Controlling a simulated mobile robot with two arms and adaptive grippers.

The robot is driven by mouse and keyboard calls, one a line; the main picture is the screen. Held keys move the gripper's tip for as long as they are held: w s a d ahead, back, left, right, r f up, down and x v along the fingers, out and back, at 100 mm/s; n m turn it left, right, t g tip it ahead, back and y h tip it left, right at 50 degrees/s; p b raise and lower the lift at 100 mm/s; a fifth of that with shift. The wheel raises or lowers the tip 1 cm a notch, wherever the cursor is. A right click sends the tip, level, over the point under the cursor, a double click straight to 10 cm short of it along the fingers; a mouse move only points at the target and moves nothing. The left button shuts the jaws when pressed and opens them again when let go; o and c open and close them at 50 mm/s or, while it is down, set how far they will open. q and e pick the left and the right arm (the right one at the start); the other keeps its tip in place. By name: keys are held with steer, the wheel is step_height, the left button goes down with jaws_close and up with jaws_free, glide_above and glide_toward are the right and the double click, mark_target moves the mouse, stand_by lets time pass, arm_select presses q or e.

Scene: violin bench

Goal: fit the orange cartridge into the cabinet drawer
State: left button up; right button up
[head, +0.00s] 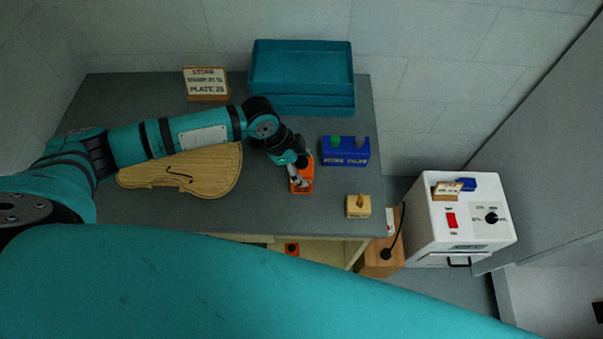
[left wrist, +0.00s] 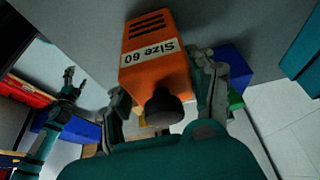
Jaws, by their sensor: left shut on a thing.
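The orange cartridge (head: 302,184) has a black knob; in the left wrist view its label reads "Size 60" (left wrist: 152,52). My left gripper (head: 299,172) is shut on it near the knob end, over the bench's front right part. Whether the cartridge touches the bench top is unclear. My right gripper (left wrist: 73,86) shows small at the left of the left wrist view, fingers apart and empty. A white cabinet (head: 460,215) with a red switch, a dial and a low black front handle (head: 459,262) stands at the right; no open drawer shows in it.
On the bench (head: 260,218) are a violin plate (head: 200,170), a blue block with pegs (head: 345,152), a small tan block (head: 358,206), teal trays (head: 300,70) and a sign (head: 206,83). Another orange piece (head: 291,249) shows below the bench's front edge. My teal arm hides the lower foreground.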

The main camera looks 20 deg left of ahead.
arm_select(q)
steer(key=c, duration=0.4)
steer(key=shift+c, duration=0.7)
steer(key=shift+r, duration=0.1)
